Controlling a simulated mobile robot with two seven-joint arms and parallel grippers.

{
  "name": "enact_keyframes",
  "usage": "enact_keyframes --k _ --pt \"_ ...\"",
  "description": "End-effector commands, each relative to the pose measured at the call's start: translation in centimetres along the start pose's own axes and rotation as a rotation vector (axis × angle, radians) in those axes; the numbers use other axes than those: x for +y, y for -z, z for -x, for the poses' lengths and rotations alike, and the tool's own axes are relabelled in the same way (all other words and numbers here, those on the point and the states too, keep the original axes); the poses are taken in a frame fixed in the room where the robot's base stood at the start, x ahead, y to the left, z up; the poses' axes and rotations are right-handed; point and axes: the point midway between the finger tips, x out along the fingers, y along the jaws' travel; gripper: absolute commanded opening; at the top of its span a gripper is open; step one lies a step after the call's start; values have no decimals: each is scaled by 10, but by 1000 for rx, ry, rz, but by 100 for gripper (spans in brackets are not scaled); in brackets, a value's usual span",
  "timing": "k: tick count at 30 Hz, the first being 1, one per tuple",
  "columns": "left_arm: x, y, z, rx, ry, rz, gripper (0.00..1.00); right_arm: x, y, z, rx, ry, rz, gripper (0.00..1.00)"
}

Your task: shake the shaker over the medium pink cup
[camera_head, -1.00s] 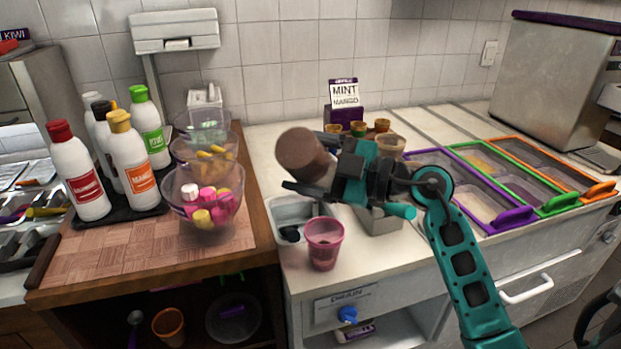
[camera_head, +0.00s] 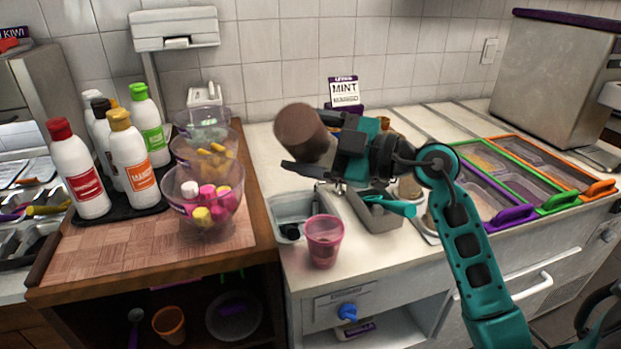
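The medium pink cup (camera_head: 324,241) stands upright on the white counter near its front edge. A brown shaker (camera_head: 301,133) is held tilted by my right gripper (camera_head: 312,152), above the cup and a little to its left in the picture. The gripper is shut on the shaker; one dark finger shows below it and the other is partly hidden. The shaker's open or holed end cannot be made out. My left gripper is not in view.
Glass bowls of sweets (camera_head: 203,193) and sauce bottles (camera_head: 133,148) stand on the wooden counter. Lidded topping trays (camera_head: 489,190) lie at the right.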

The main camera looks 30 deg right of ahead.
Motion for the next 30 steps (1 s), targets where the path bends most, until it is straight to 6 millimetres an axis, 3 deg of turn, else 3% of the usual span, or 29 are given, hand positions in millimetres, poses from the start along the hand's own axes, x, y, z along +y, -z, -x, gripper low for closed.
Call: enact_keyframes --k 5,9,13,30 --pt "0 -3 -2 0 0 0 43 -4 -4 0 1 -1 -2 36" --pt "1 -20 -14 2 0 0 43 -36 -36 0 -2 2 -8 36" --pt "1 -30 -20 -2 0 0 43 -55 -56 0 0 -1 -3 36" --pt "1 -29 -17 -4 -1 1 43 -55 -56 0 1 -2 1 36"
